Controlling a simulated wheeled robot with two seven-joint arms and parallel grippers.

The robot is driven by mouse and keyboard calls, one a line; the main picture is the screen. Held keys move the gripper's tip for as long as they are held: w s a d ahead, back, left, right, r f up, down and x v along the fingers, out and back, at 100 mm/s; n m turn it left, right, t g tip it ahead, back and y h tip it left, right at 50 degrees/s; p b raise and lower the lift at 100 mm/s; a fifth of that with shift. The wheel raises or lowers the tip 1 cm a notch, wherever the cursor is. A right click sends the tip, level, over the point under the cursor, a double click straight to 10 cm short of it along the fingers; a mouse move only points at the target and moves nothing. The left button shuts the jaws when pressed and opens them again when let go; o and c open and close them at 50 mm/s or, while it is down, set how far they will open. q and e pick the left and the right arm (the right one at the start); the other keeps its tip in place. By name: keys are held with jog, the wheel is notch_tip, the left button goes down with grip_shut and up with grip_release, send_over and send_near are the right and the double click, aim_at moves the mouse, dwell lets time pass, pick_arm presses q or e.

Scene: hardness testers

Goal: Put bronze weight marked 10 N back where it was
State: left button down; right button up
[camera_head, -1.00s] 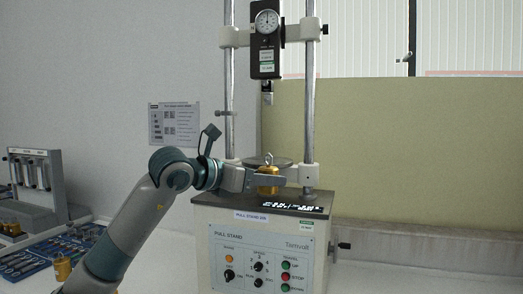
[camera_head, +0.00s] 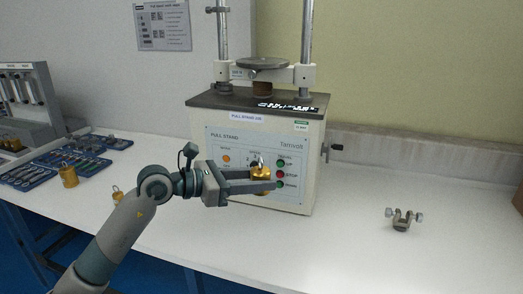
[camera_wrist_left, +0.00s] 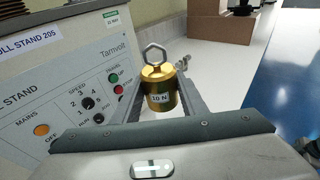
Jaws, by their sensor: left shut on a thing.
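The bronze weight marked 10 N (camera_head: 261,174) is a gold cylinder with a ring on top. My left gripper (camera_head: 262,184) is shut on it and holds it upright in front of the pull stand's control panel. In the left wrist view the weight (camera_wrist_left: 160,92) sits between the two fingers, its 10 N label facing the camera. Two other gold weights stand on the white table at the left: a larger one (camera_head: 68,176) and a smaller one (camera_head: 117,193), partly hidden by my arm. My right gripper is not in view.
The pull stand (camera_head: 265,135) with its round plate (camera_head: 262,63) is right behind the held weight. Blue tool trays (camera_head: 50,165) lie at the left. A small metal clamp (camera_head: 402,219) lies at the right. The front of the white table (camera_head: 310,245) is clear.

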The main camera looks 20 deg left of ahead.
pick_arm(q)
jog(key=s+a+f+m+g+h, duration=0.1)
jog(key=s+a+f, duration=0.1)
jog(key=s+f, duration=1.3)
jog(key=shift+s, duration=0.5)
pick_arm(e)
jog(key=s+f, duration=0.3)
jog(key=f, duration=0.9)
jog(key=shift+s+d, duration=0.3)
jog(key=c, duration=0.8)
pick_arm(q)
jog(key=shift+a, duration=0.2)
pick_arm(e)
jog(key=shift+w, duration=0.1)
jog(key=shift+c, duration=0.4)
